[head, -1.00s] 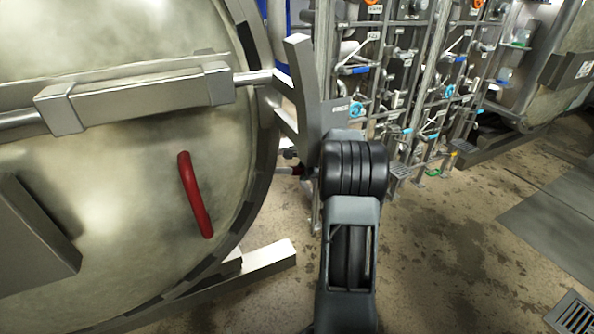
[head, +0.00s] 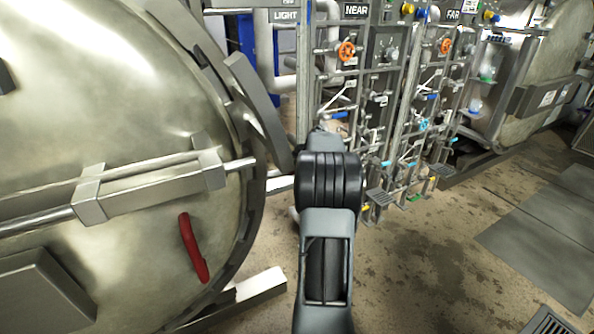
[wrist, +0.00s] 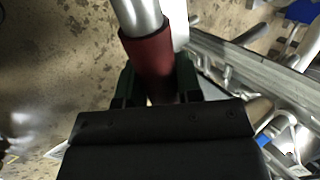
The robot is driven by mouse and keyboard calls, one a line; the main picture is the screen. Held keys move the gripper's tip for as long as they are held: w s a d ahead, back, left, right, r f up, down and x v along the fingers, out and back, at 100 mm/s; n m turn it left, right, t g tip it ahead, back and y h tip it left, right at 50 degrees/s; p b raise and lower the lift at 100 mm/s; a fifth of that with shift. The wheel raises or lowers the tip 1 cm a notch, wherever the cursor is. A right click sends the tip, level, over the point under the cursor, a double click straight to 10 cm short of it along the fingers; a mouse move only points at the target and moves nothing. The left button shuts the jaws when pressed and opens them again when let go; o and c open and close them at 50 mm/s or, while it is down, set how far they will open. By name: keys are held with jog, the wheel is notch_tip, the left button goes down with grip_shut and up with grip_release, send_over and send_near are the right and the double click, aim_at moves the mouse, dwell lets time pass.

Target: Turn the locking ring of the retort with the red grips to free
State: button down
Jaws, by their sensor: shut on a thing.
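The retort's round door (head: 130,110) fills the left of the head view, with the locking ring (head: 258,170) around its edge. A flat grey plate (head: 258,110) at the ring's right side leans to the left at its top. In the wrist view my gripper (wrist: 158,88) is shut on a red grip (wrist: 152,55) at the end of a silver bar (wrist: 138,15). In the head view my own arm hides the gripper and this grip. A curved red handle (head: 193,248) sits on the door face, apart from my gripper.
A silver bar with clamps (head: 150,190) crosses the door. Behind my arm stands a rack of pipes and valves with a NEAR sign (head: 356,11) and a FAR sign (head: 454,15). Another vessel (head: 555,70) stands at far right. Wet floor (head: 430,250) to the right is open.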

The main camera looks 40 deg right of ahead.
jog(key=shift+w+d+r, duration=0.15)
jog(key=shift+d+r, duration=0.05)
jog(key=shift+r, duration=0.6)
jog(key=c, duration=1)
grip_release()
jog(key=shift+r, duration=0.1)
jog(key=shift+c, duration=0.2)
jog(key=shift+o, duration=1.3)
jog(key=shift+a, duration=0.1)
jog(key=shift+f, duration=0.2)
jog(key=p+v, duration=0.2)
jog(key=v, duration=1.2)
jog(key=shift+s, duration=0.25)
jog(key=shift+a+f, duration=0.1)
jog(key=shift+f, duration=0.05)
